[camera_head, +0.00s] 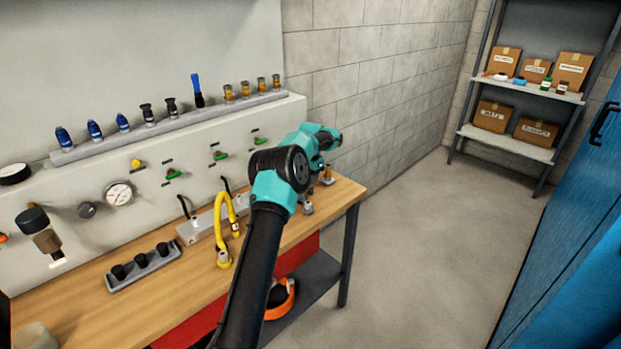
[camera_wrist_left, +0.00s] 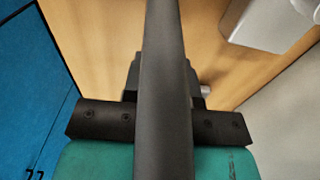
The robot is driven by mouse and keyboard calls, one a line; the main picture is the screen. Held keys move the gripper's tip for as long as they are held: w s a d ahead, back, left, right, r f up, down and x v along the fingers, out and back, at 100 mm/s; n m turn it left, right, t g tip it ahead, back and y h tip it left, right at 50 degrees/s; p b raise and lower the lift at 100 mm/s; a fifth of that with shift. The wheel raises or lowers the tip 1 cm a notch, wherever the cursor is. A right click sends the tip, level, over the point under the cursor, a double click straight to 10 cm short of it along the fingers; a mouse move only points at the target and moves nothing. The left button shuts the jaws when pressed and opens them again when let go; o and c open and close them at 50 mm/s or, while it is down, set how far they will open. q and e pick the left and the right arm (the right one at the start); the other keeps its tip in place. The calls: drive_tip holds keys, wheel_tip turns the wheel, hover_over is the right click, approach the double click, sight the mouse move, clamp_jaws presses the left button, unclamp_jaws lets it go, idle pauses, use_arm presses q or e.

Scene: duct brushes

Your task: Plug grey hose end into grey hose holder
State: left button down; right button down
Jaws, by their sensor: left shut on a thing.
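My left arm reaches across the bench in the head view, and its left gripper (camera_head: 319,170) is over the bench's right end, largely hidden by my own wrist. In the left wrist view a thick dark grey hose (camera_wrist_left: 164,70) runs down the middle, across the jaws, which are shut on it. A small grey metal fitting (camera_head: 307,207) shows just below the gripper in the head view; I cannot tell whether it is the hose end. A grey block (camera_head: 205,228) with short black hoses stands on the bench to the left; I cannot tell which part is the grey holder. My right gripper is out of view.
A yellow hose (camera_head: 220,215) loops at the block's right. A grey rack (camera_head: 143,266) with black cups stands left on the bench (camera_head: 75,310). The panel with gauge (camera_head: 119,194) and green valves rises behind. A light grey block (camera_wrist_left: 270,20) shows in the left wrist view.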

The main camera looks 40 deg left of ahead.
use_arm(q)
drive_tip(key=shift+f, duration=0.3)
drive_tip(key=c, duration=0.8)
unclamp_jaws()
drive_tip(key=shift+r, duration=8.65)
